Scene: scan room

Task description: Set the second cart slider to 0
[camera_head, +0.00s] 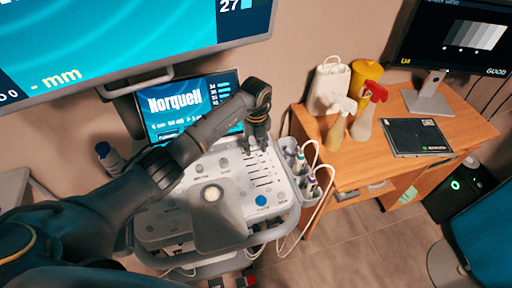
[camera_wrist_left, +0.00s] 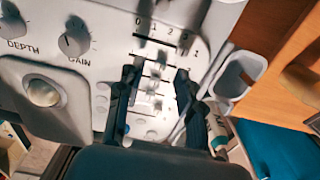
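The cart's pale control panel (camera_head: 215,185) carries a column of horizontal slider slots (camera_head: 262,168) on its right side. In the left wrist view the slider slots (camera_wrist_left: 155,72) lie under a printed scale (camera_wrist_left: 168,34) that begins with 0 at its left. Several small slider knobs show blurred around the middle of the slots. Which one is the second, and its exact setting, I cannot tell. My left gripper (camera_head: 256,146) is over the upper end of the sliders. In its wrist view the gripper (camera_wrist_left: 156,74) has its fingers apart, on either side of the slots. My right gripper is not in view.
GAIN (camera_wrist_left: 75,38) and DEPTH (camera_wrist_left: 10,22) knobs and a trackball (camera_wrist_left: 43,92) are left of the sliders. A probe holder (camera_head: 305,172) with cables lines the cart's right side. A wooden desk (camera_head: 450,120) with spray bottles (camera_head: 365,118) stands further right. The cart's screen (camera_head: 190,100) is behind.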

